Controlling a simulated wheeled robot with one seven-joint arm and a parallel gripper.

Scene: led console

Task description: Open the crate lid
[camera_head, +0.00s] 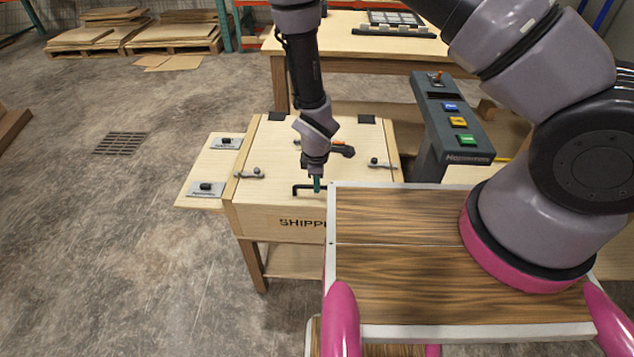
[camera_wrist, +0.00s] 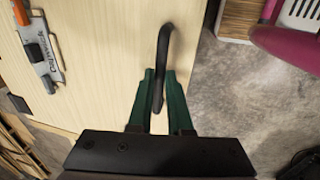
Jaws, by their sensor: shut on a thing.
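The wooden shipping crate (camera_head: 275,227) stands on a low wooden table, with dark lettering on its front. Its pale lid (camera_head: 268,150) appears closed, lying flat on top. A black bar handle (camera_head: 300,188) sits at the lid's front edge; it also shows in the wrist view (camera_wrist: 164,45). My gripper (camera_head: 317,184) comes down from above at the handle. In the wrist view its green fingers (camera_wrist: 162,100) are on both sides of the handle's bar, shut on it. Two toggle latches, left (camera_head: 249,173) and right (camera_head: 380,164), sit near the lid's front corners. My own tray hides the crate's front right.
A grey console (camera_head: 450,125) with blue, yellow and green buttons stands to the right of the crate. A side board (camera_head: 213,165) with two metal plates is at its left. A workbench (camera_head: 350,45) stands behind. Open floor lies left.

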